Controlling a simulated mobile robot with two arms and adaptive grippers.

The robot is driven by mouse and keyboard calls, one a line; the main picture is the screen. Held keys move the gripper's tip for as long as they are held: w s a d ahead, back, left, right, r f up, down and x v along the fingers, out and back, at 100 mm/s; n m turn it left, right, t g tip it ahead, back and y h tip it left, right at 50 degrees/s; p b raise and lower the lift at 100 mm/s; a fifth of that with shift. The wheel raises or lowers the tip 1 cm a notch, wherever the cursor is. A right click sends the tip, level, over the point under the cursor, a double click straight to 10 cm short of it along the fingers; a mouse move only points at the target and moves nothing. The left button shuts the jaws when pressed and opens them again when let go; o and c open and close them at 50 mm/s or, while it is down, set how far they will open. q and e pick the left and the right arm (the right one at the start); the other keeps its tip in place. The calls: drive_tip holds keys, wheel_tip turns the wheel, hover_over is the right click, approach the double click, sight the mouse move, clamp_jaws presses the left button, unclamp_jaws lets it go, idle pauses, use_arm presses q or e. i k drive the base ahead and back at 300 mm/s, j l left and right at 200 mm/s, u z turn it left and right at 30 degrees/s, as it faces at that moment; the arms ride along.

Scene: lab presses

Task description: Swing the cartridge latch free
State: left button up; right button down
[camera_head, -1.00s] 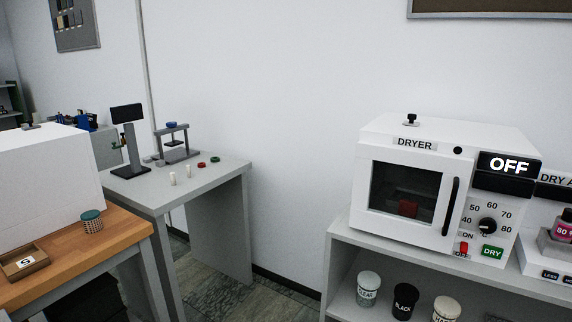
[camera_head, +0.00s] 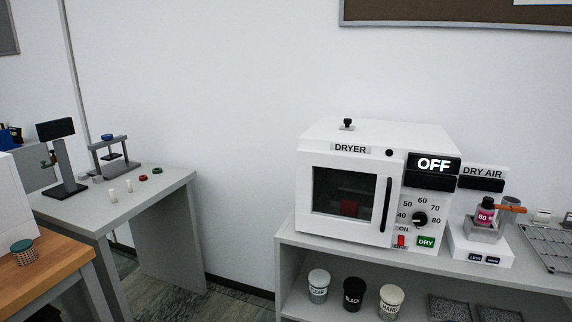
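The dry air unit (camera_head: 463,245) stands on the grey bench just right of the dryer. A small magenta cartridge (camera_head: 485,213) marked 80 sits upright in its grey holder. A thin orange bar (camera_head: 512,209), which looks like the latch, reaches right from the cartridge's top, in front of a grey cylinder (camera_head: 511,221). I cannot tell whether the bar is fastened. Neither of my grippers is in view.
The white dryer (camera_head: 345,240) reads OFF, its door shut on something red. Labelled jars (camera_head: 353,296) stand on the shelf below. A metal tray (camera_head: 550,246) lies at the far right. A grey table (camera_head: 150,200) with a small press stands left, beyond open floor.

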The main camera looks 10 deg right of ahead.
sight(506, 209)
drive_tip(key=z, duration=1.7)
